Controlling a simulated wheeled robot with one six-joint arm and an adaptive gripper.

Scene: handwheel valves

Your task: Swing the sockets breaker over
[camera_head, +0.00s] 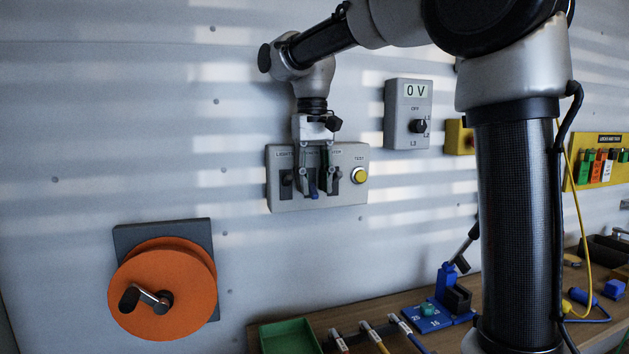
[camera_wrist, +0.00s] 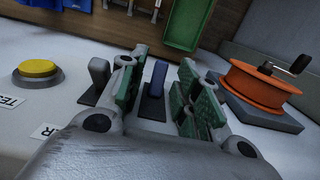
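The grey breaker panel (camera_head: 350,198) is on the wall, with a row of levers and a yellow TEST button (camera_head: 359,175). My gripper (camera_head: 314,180) points down in front of its middle. The blue middle lever (camera_head: 313,189) shows between the fingers; its label is hidden, so I cannot read whether it says sockets. In the wrist view the blue lever (camera_wrist: 157,79) stands between the green-padded fingers of my gripper (camera_wrist: 160,97), with a gap on each side. The fingers are open around it. The LIGHTS lever (camera_head: 286,184) is left of my gripper.
An orange handwheel (camera_head: 190,285) is on the wall at lower left. A grey 0 V selector box (camera_head: 397,125) is right of the panel. Below, a workbench (camera_head: 375,318) carries a green tray (camera_head: 290,336), cables and a blue stand. The wall between panel and handwheel is clear.

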